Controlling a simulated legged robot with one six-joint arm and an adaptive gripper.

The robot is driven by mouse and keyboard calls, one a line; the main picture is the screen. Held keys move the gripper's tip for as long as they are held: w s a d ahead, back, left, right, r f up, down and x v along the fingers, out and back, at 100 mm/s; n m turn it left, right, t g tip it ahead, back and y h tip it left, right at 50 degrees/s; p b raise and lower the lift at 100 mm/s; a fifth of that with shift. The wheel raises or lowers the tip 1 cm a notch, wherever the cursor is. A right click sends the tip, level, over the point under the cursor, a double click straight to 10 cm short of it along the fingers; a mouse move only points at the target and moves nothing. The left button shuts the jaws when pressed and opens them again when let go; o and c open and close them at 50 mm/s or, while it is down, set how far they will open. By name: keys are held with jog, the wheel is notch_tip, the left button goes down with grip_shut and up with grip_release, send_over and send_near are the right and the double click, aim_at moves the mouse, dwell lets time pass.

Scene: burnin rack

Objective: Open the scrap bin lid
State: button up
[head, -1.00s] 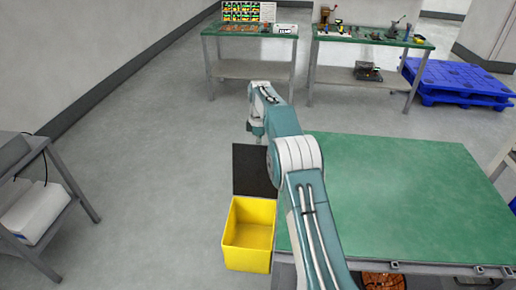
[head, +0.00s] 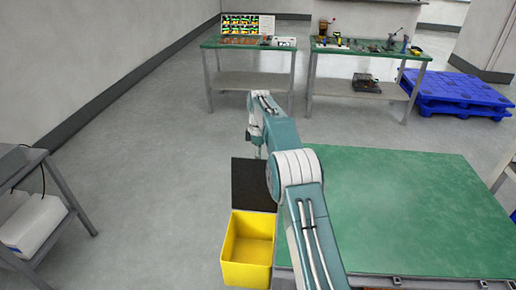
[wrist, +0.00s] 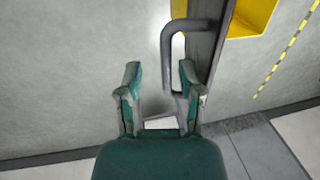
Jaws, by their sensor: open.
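The scrap bin is a yellow open-topped box (head: 247,252) at the lower middle of the head view, left of the green table. Its dark lid (head: 253,186) is swung back beyond the far rim, and the bin's inside shows empty. In the wrist view a grey bar handle (wrist: 168,52) stands off the dark lid (wrist: 207,55), with a yellow part of the bin (wrist: 250,14) beyond. My gripper (wrist: 159,72) is open. In that picture the handle's lower part shows between its fingers, but I cannot tell whether they touch it.
The green table (head: 400,210) stands right of the bin, under my arm. A grey shelf stand (head: 40,190) is at the left. Two workbenches (head: 250,43) and blue pallets (head: 455,92) stand at the back. The floor left of the bin is clear.

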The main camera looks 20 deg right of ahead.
notch_tip(320, 180, up, 8)
jog(key=shift+r, duration=0.15)
dwell(0.3)
jog(key=shift+w, duration=0.1)
